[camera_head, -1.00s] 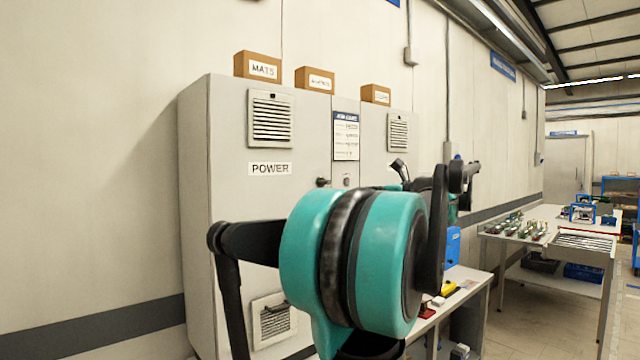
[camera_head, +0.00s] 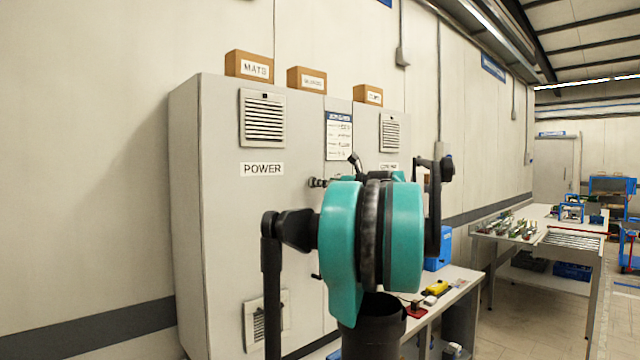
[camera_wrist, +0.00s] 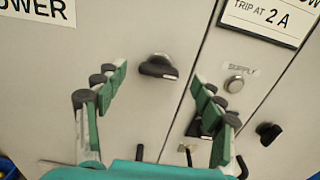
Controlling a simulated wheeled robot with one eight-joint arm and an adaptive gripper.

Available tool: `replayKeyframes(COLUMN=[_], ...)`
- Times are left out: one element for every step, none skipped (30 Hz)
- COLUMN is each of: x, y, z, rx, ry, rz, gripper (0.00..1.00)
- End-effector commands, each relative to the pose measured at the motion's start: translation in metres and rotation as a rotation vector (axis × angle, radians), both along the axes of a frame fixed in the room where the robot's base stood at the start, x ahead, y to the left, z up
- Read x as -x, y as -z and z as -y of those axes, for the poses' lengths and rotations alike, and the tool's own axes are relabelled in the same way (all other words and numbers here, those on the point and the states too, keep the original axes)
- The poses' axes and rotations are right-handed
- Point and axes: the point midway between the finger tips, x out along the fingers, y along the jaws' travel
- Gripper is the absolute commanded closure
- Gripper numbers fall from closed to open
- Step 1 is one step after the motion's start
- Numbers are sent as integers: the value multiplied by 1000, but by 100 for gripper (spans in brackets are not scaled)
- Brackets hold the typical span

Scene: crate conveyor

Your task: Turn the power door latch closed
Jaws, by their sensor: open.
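The power door latch (camera_wrist: 157,67) is a dark handle on a round mount on the pale grey power door (camera_wrist: 120,40) in the wrist view. Its handle lies nearly crosswise in the picture. My gripper (camera_wrist: 160,73) is open, with green-padded fingers left and right of the latch. Neither finger visibly touches it; the depth gap is hard to judge. In the head view, the power door (camera_head: 225,220) bears a POWER label (camera_head: 262,169). My arm covers part of the cabinet there, and the gripper is not clearly seen.
Right of the latch are a round SUPPLY button (camera_wrist: 234,84), a TRIP AT 2A label (camera_wrist: 270,18) and another dark latch (camera_wrist: 268,132). Boxes (camera_head: 249,66) stand on the cabinet. A bench (camera_head: 470,285) with small items is close on the right.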

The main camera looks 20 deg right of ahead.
Motion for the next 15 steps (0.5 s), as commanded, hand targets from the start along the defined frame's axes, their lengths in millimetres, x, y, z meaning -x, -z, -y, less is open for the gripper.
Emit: replayKeyframes(x=[-7,-11,-15,-18,-20,-22,-24,-25,-26,-27,-27,-27,-27,-27,-27], y=[0,0,0,0,0,0,0,0,0,0,0,0,0,0,0], z=[-3,-4,-6,-7,-8,-8,-9,-9,-9,-10,-10,-10,-10,-10,-10], rx=[0,0,0,0,0,0,0,0,0,0,0,0,0,0,0], ry=[-3,-3,-2,-2,-2,-2,-1,-1,-1,-1,0,0,0,0,0], rz=[0,0,0,0,0,0,0,0,0,0,0,0,0,0,0], gripper=[31,31,31,31,31,31,31,31,31,31,31,31,31,31,31])
